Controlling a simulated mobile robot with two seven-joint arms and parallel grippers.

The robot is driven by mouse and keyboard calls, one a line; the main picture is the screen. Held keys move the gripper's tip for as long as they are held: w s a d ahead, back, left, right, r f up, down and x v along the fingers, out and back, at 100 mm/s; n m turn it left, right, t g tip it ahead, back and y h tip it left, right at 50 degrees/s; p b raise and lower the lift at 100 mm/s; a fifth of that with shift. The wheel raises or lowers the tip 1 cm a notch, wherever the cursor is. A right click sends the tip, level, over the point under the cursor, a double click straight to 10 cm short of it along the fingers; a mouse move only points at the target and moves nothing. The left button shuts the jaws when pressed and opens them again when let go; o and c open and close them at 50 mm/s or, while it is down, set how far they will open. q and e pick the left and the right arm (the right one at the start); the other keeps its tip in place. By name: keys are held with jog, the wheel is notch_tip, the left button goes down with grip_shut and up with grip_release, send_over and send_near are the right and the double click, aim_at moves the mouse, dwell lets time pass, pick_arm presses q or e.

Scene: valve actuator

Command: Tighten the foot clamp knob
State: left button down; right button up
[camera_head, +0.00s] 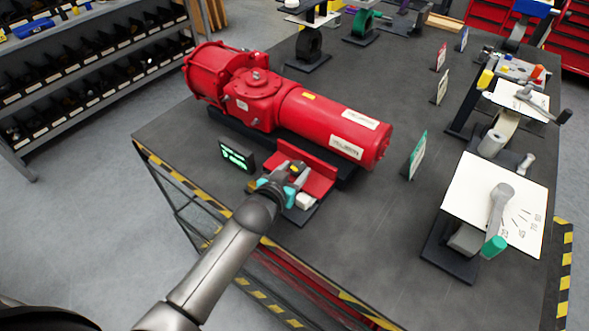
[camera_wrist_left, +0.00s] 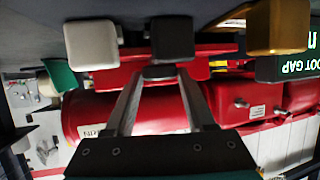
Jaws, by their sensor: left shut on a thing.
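The foot clamp is a red angle bracket (camera_head: 318,172) on a dark plate beside the red actuator (camera_head: 285,105). It also shows in the wrist view (camera_wrist_left: 205,72). Several small blocks stand in a row along it: a white one (camera_wrist_left: 92,45), a black one (camera_wrist_left: 172,40) and a yellow one (camera_wrist_left: 278,26). My left gripper (camera_head: 291,178) reaches in from the front. In the wrist view its fingers (camera_wrist_left: 160,76) close in at the black block, which I take as the knob. The exact contact is partly hidden. My right gripper is out of view.
A small display (camera_head: 237,156) with green text stands left of the clamp, reading "FOOT GAP" in the wrist view. A dial stand with a lever (camera_head: 500,205) is at the right. Upright cards (camera_head: 418,155) stand behind. The table front right of the clamp is clear.

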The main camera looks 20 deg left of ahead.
pick_arm(q)
jog(key=shift+a+m+h, duration=0.3)
jog(key=shift+m+h, duration=0.5)
jog(key=shift+m+g+h, duration=0.3)
jog(key=shift+m+h, duration=0.2)
jog(key=shift+h, duration=0.1)
jog(key=shift+w+a+f+m+g+h+b, duration=0.15)
jog(key=shift+m+g+h+b, duration=0.1)
jog(key=shift+m+h+b, duration=0.3)
jog(key=shift+a+r+m+g+h+b, duration=0.1)
jog(key=shift+m+g+h+b, duration=0.15)
jog(key=shift+m+h+b, duration=0.25)
jog(key=shift+w+a+m+g+h+b, duration=0.1)
jog(key=shift+m+g+h+b, duration=0.3)
jog(key=shift+m+h+b, duration=0.35)
jog(key=shift+w+a+m+g+h+b, duration=0.1)
jog(key=shift+m+g+h+b, duration=0.35)
jog(key=shift+h+b, duration=0.3)
jog(key=shift+m, duration=0.25)
jog(key=shift+w+m+g+h, duration=0.1)
jog(key=shift+m+g+h, duration=0.25)
jog(key=shift+m+g, duration=0.2)
jog(key=shift+w+m+g+h, duration=0.1)
jog(key=shift+m+g+h, duration=0.6)
jog(key=shift+m+g, duration=0.1)
